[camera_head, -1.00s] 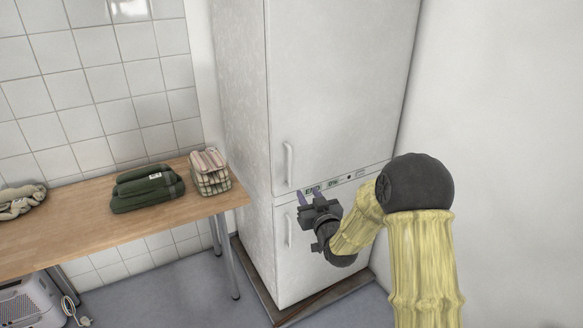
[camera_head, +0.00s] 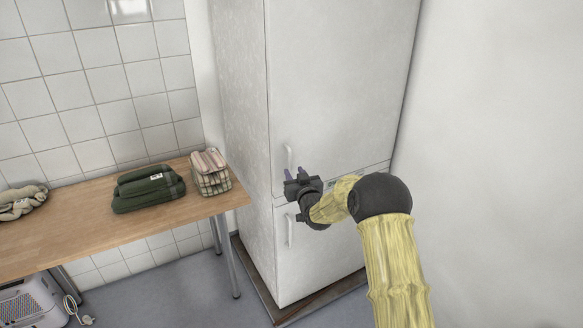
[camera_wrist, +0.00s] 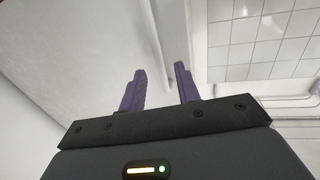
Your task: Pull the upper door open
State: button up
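The upper door (camera_head: 340,90) of the tall white fridge is shut, flush with the cabinet. Its slim white vertical handle (camera_head: 288,158) is near the door's lower left corner. My gripper (camera_head: 295,173) is at the lower end of this handle; its purple fingers partly overlap it in the head view, and I cannot tell whether they touch it. In the wrist view the fingers (camera_wrist: 160,86) stand apart with nothing visible between them. The handle cannot be made out in that view. The lower door (camera_head: 320,250) is also shut, with its own handle (camera_head: 290,232).
A wooden table (camera_head: 90,215) stands left of the fridge, holding folded green cloth (camera_head: 148,190) and a basket (camera_head: 211,178). A white wall (camera_head: 500,120) is close on the right. The floor (camera_head: 180,290) in front of the table is grey and partly clear.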

aim_at(290, 166)
jog(key=shift+x, duration=2)
jog(key=shift+c, duration=0.3)
grip_shut()
